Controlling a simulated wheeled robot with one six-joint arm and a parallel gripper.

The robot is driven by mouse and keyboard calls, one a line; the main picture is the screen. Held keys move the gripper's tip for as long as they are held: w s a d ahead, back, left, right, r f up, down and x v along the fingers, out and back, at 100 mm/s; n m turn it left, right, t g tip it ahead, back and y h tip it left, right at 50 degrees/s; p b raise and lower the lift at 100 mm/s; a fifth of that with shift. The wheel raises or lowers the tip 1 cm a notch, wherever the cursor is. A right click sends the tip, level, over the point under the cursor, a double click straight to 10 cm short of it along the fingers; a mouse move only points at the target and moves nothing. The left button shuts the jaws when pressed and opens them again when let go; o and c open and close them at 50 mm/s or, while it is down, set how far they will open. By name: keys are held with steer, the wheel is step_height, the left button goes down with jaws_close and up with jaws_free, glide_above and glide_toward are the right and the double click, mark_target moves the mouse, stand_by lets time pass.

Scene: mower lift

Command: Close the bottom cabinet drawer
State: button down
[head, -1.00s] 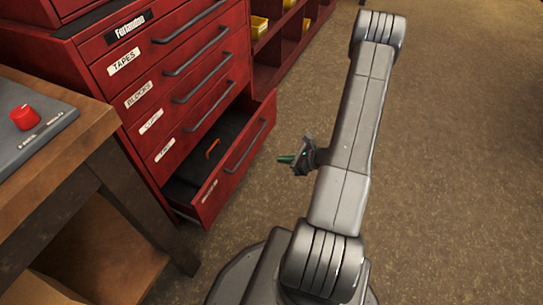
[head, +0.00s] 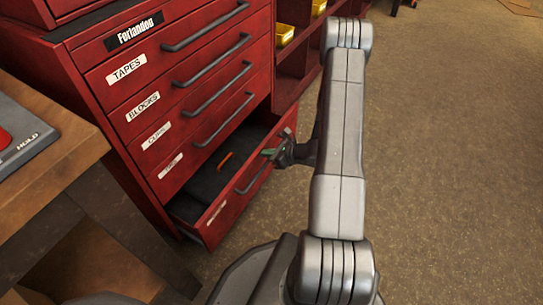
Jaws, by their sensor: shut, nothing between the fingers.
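The red tool cabinet (head: 125,105) stands at the left with its upper drawers shut. The bottom drawer (head: 222,217) is pulled out, with a dark handle (head: 255,175) on its front. A black item with an orange part (head: 225,160) shows inside it. My gripper (head: 270,153) is shut and empty. It appears over the far end of the drawer front, near the handle. I cannot tell whether it touches the drawer. My arm hides part of the gripper's back side.
A wooden workbench (head: 75,165) with a grey device and red button (head: 5,138) stands at the near left. Red shelves with yellow bins (head: 284,35) stand beyond the cabinet. The floor (head: 450,170) to the right is clear.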

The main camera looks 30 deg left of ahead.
steer(key=w+a+b, duration=0.1)
steer(key=a+b, duration=0.1)
steer(key=a, duration=1.2)
steer(key=shift+w+a+r, duration=0.15)
steer(key=shift+a, duration=0.15)
